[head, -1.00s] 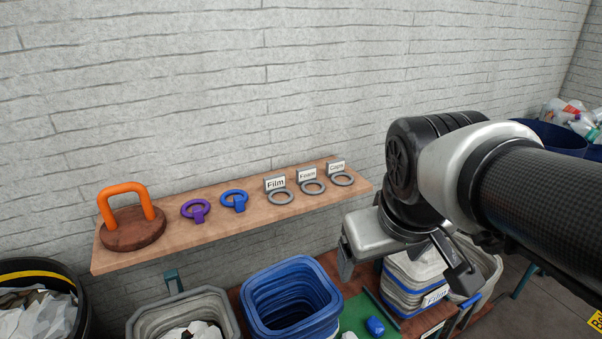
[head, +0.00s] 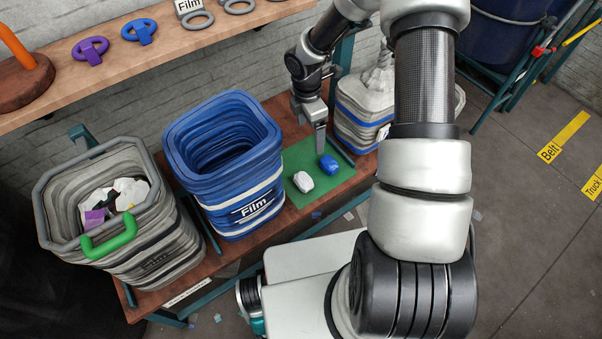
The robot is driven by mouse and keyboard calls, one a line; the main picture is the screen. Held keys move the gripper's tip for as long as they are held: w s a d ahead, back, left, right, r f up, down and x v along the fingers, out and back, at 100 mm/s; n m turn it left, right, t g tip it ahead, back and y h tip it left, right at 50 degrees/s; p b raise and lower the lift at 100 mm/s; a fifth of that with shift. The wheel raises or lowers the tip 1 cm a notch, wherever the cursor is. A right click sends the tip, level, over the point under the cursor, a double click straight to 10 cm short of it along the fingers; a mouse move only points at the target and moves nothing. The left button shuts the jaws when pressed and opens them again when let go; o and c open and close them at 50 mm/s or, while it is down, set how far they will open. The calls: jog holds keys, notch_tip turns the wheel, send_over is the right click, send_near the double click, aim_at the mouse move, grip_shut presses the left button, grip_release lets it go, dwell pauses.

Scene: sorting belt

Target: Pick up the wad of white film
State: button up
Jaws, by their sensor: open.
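A small white wad (head: 303,182) lies on a green mat (head: 292,160) on the wooden bench. A blue wad (head: 328,164) lies just behind it to the right. My gripper (head: 313,138) points down over the back part of the mat, behind the two wads and apart from the white one. Its jaws are open with nothing seen between them; one finger shows clearly and the other is mostly hidden.
A blue bin (head: 251,209) labelled Film stands left of the mat. A grey bin (head: 60,222) with white and purple scraps and a green handle (head: 109,239) is further left. A pale bin (head: 352,124) stands right of the mat. A shelf (head: 60,75) runs above.

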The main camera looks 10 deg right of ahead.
jog(key=n+b, duration=0.1)
jog(key=n, duration=0.1)
send_over(304, 178)
notch_tip(304, 178, down, 9)
jog(key=shift+y, duration=0.4)
notch_tip(304, 178, down, 11)
jog(key=shift+s+r+b, duration=0.1)
jog(key=shift+r+b, duration=0.05)
jog(key=shift+b, duration=1.1)
jog(key=shift+a+f+b, duration=0.15)
jog(key=shift+f+b, duration=0.55)
jog(key=shift+f, duration=2.2)
jog(key=c, duration=1.1)
